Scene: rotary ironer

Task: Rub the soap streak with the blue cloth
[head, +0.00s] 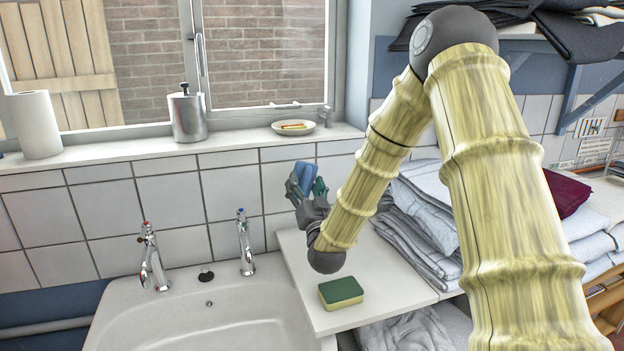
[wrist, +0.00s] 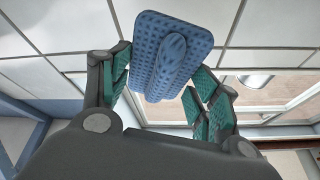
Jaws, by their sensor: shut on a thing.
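My gripper (head: 307,185) is raised in front of the white wall tiles above the counter, right of the sink. It is shut on the blue cloth (head: 307,174), a dimpled pad with a raised ridge. In the wrist view the blue cloth (wrist: 195,32) sits between the green-padded fingers of my gripper (wrist: 157,72), with tiles behind it. I cannot tell whether the cloth touches the wall. I cannot make out the soap streak in either view.
A green and yellow sponge (head: 340,292) lies on the white counter (head: 318,318). The sink (head: 215,310) with two taps is at left. Folded linen (head: 425,215) is stacked at right. A soap dish (head: 293,127), steel dispenser (head: 186,113) and paper roll (head: 35,124) stand on the windowsill.

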